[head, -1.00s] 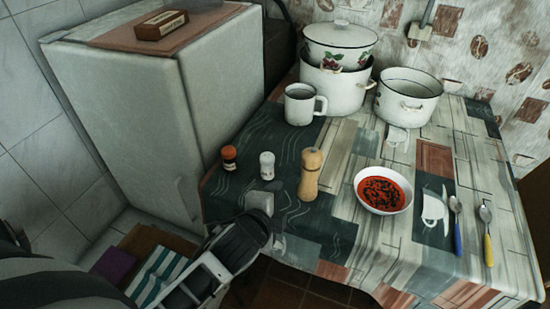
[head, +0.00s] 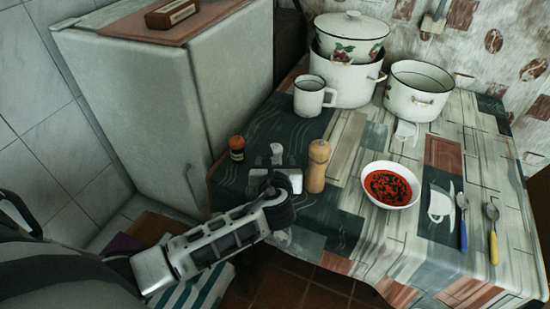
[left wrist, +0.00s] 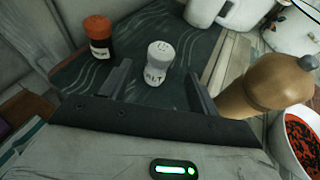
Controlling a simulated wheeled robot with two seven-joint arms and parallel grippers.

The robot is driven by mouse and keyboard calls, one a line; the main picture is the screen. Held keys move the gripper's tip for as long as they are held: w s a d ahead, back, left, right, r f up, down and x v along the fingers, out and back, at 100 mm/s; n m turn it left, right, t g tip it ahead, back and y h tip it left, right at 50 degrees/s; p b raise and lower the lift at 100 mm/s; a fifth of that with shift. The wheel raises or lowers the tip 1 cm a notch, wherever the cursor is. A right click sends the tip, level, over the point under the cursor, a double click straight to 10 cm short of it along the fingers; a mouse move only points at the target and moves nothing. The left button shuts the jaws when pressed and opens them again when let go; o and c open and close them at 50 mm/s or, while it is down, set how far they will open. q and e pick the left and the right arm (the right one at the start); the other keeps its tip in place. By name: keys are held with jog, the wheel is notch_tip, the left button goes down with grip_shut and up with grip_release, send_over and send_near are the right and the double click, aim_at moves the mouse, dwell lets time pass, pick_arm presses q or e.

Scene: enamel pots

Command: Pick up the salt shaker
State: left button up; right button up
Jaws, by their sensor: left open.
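The salt shaker (left wrist: 156,66) is small, white and upright on the dark patterned cloth, with lettering on its side. In the left wrist view it shows between the two fingers of my left gripper (left wrist: 158,76), which is open, with a gap visible on each side. In the head view my left gripper (head: 276,160) reaches over the table's near left edge and hides most of the shaker. My right gripper is in neither view now.
A pepper mill (head: 317,166) stands just right of my left gripper; a red-orange spice jar (head: 237,148) stands to its left. A soup bowl (head: 390,184), mug (head: 309,97) and enamel pots (head: 417,92) are farther off. A white fridge (head: 150,90) borders the left.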

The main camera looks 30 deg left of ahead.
aim_at(275, 152)
pick_arm(q)
jog(key=x, duration=0.7)
jog(key=shift+w+a+f+b, duration=0.1)
jog(key=shift+w+b, duration=0.1)
jog(key=shift+b, duration=0.15)
jog(key=shift+c, duration=0.3)
jog(key=c, duration=1)
